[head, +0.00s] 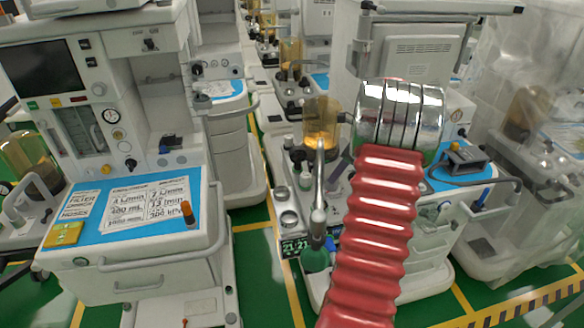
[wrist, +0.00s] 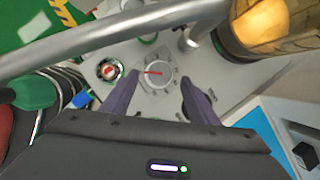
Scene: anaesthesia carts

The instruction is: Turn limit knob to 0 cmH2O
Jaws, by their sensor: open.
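In the wrist view a round pale dial knob (wrist: 155,74) with a red pointer line sits on a light grey panel. Its pointer lies roughly level and points left in the picture; the scale marks around it are too small to read. My gripper (wrist: 160,79) is open, with one dark finger on the left side of the knob and the other on the right. The fingers appear apart from the knob; how far above it they are I cannot tell. In the head view I cannot make out the knob or my gripper for certain.
A grey metal tube (wrist: 110,45) crosses above the panel in the wrist view. A round fitting with a red centre (wrist: 110,70) is left of the knob. An amber canister (wrist: 262,28) stands upper right. A green bag (head: 316,258) hangs below the tube.

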